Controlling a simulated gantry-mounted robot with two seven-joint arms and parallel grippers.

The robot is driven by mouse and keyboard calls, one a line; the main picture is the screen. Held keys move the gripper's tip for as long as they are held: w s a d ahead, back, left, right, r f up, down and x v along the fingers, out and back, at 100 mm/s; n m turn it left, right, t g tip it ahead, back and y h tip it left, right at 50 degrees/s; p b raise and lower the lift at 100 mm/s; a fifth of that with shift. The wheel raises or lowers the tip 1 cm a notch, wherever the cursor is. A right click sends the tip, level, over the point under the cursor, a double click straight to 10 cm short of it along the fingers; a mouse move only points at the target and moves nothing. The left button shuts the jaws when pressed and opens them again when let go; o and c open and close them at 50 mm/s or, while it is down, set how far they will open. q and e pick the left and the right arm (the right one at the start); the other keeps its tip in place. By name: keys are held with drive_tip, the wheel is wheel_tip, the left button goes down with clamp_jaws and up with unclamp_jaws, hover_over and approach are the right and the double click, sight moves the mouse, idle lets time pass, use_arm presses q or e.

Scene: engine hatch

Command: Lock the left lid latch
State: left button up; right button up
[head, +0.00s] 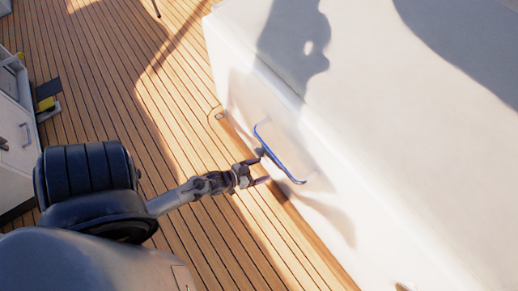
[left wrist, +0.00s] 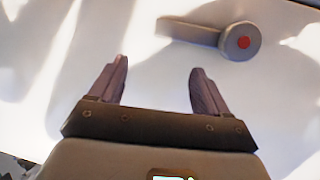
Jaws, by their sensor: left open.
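My left gripper (head: 265,167) is open beside the side wall of the white engine hatch (head: 370,125) in the head view. In the left wrist view my left gripper (left wrist: 159,67) has its two dark fingers apart with nothing between them. A grey latch (left wrist: 240,41) with a round end and a red dot lies ahead of the fingers, up and to the right, against a white surface. Its flat arm points left. The fingers look apart from it. In the head view I cannot make out this latch clearly. My right gripper is out of view.
A thin blue bar (head: 276,156) runs along the hatch's side, close to my left fingertips. Wooden deck planks (head: 110,75) lie open to the left of the hatch. A white cabinet (head: 14,140) stands at the far left. Strong shadows cross the hatch.

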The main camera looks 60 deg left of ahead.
use_arm(q)
drive_tip(key=n+y+p, duration=0.1)
drive_tip(key=p, duration=0.1)
approach(256, 153)
drive_tip(key=w+d, duration=0.1)
drive_tip(key=d, duration=0.2)
drive_tip(key=a+y, duration=0.1)
drive_tip(key=a, duration=0.2)
drive_tip(key=shift+n+g, duration=0.3)
drive_tip(key=b+x, duration=0.1)
drive_tip(key=x, duration=0.2)
drive_tip(key=b+x, duration=0.2)
drive_tip(key=x, duration=0.1)
drive_tip(key=b+x, duration=0.2)
drive_tip(key=x, duration=0.1)
drive_tip(key=shift+w+d+f, duration=0.1)
drive_tip(key=shift+w+d, duration=0.1)
drive_tip(key=shift+d, duration=0.1)
drive_tip(key=shift+w+f+b, duration=0.1)
drive_tip(key=shift+w+b, duration=0.2)
drive_tip(key=shift+w, duration=0.15)
drive_tip(key=c, duration=1)
